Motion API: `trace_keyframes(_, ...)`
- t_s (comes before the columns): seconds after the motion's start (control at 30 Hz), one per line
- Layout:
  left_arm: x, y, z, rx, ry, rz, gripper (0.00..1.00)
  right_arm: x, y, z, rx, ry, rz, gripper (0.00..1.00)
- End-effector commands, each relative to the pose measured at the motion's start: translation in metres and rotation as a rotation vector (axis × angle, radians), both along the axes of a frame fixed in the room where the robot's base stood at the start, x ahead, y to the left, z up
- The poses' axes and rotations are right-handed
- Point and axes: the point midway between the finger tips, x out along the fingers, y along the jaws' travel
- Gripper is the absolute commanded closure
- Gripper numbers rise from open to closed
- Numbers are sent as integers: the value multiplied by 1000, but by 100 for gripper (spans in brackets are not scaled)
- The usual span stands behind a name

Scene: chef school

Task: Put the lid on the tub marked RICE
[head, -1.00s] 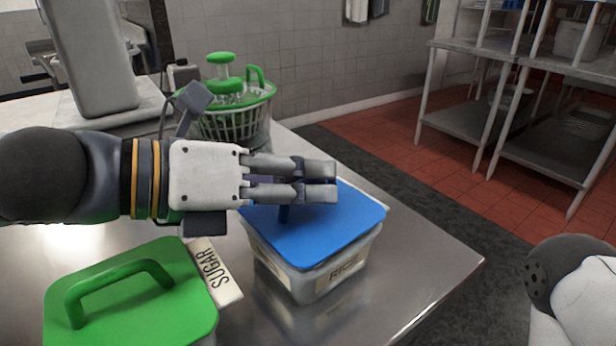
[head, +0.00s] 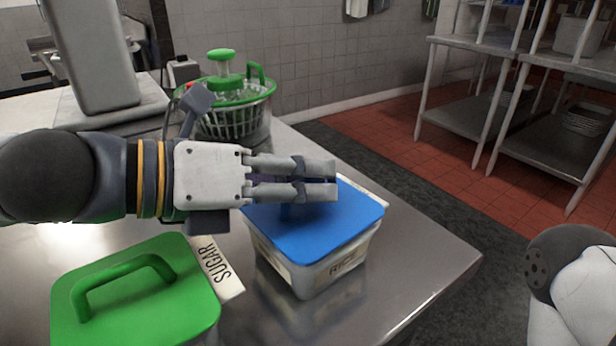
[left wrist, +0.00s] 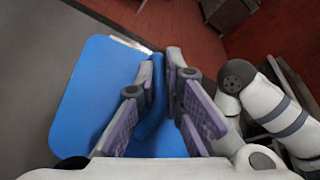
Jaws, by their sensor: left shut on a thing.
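The tub marked RICE (head: 318,278) is a clear square container near the table's right edge, its label facing front right. The blue lid (head: 325,225) lies over the tub's top, covering most of it; a pale strip of the tub or its contents shows at the lid's far right edge. My left gripper (head: 335,180) is over the lid, shut on its handle, which the fingers mostly hide. In the left wrist view the blue lid (left wrist: 95,95) has its raised handle (left wrist: 153,95) between the finger pads. My right gripper is out of view.
A green lid with a loop handle (head: 140,300) and a SUGAR label (head: 216,265) sit at front left. A green and clear salad spinner (head: 232,105) stands behind my left gripper. The steel table (head: 425,265) is bare right of the tub.

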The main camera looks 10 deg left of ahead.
Motion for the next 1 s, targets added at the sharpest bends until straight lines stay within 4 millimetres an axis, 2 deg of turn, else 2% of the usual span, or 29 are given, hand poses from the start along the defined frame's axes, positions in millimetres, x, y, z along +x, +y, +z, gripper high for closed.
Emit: trace_keyframes(1.0,0,0,-6,0,0,0,100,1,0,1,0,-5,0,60)
